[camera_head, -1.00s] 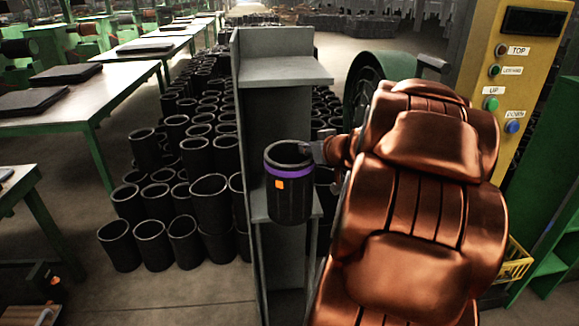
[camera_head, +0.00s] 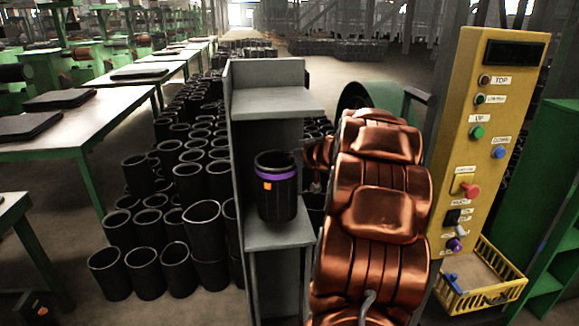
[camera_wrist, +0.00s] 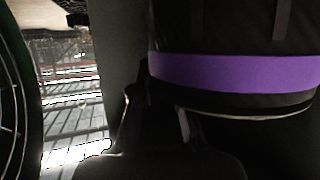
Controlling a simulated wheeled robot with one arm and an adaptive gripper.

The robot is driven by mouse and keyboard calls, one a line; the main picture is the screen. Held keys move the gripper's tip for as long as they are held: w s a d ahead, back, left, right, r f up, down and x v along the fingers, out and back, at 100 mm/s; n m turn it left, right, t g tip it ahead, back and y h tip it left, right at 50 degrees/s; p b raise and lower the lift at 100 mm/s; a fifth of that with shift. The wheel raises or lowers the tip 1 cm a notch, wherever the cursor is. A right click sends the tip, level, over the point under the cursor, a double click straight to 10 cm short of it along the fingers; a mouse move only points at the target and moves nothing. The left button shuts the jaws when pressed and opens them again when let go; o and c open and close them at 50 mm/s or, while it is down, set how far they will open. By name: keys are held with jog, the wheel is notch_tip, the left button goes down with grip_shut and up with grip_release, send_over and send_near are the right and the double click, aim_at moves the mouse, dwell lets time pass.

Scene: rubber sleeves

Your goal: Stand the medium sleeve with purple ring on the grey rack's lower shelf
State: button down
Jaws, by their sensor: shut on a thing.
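The black sleeve with the purple ring (camera_head: 277,190) is upright at the grey rack's lower shelf (camera_head: 290,238), with an orange square on its side. Its base appears within the shelf's outline; I cannot tell whether it touches. The grey rack (camera_head: 237,165) has an upper shelf (camera_head: 275,103) above and behind the sleeve. My gripper (camera_head: 306,170) is shut on the sleeve at its right side near the rim, partly hidden by my copper arm. In the wrist view the sleeve's purple band (camera_wrist: 235,72) and rim fill the upper right, close to my dark gripper fingers.
Many plain black sleeves (camera_head: 145,280) stand on the floor left of and behind the rack. A yellow control panel (camera_head: 490,130) and a yellow basket (camera_head: 480,300) are at the right. Green-legged tables (camera_head: 90,120) line the left.

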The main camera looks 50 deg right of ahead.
jog(key=w+d+p, duration=0.1)
jog(key=w+d, duration=0.2)
jog(key=w, duration=0.1)
notch_tip(320, 180, down, 7)
jog(key=b, duration=0.1)
jog(key=shift+w+d+b, duration=0.25)
jog(key=shift+b, duration=0.05)
dwell(0.6)
jog(key=shift+r, duration=0.1)
jog(key=c, duration=1.2)
grip_release()
jog(key=shift+o, duration=0.2)
jog(key=v, duration=1.2)
jog(key=shift+a, duration=0.1)
